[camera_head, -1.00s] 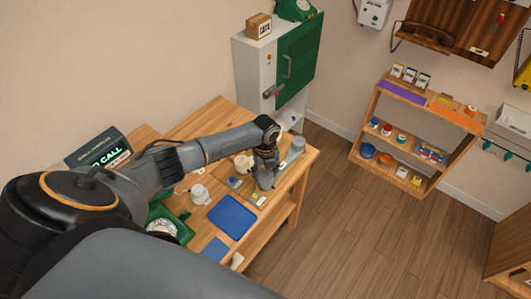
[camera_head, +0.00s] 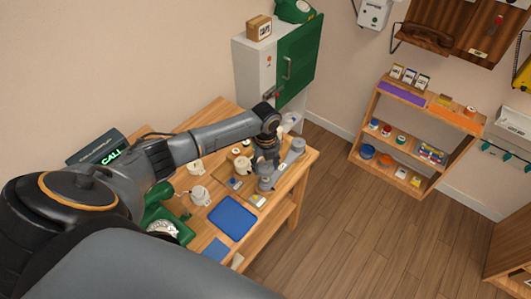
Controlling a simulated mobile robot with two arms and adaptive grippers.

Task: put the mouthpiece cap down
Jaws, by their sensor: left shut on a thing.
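My left gripper (camera_head: 264,164) is over the right part of the wooden work table (camera_head: 220,120), pointing down at a wooden board (camera_head: 258,200) with small parts on it. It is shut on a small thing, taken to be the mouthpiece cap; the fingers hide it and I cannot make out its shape. A grey cylindrical part (camera_head: 266,184) stands just below the fingers; I cannot tell whether they touch. My right gripper is out of view.
A blue mat (camera_head: 232,217) lies bare in front of the board. A white pot-like part (camera_head: 200,195), a cream round part (camera_head: 243,164) and a green phone (camera_head: 160,215) are left of the gripper. A grey cabinet (camera_head: 255,75) with an open green door is behind.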

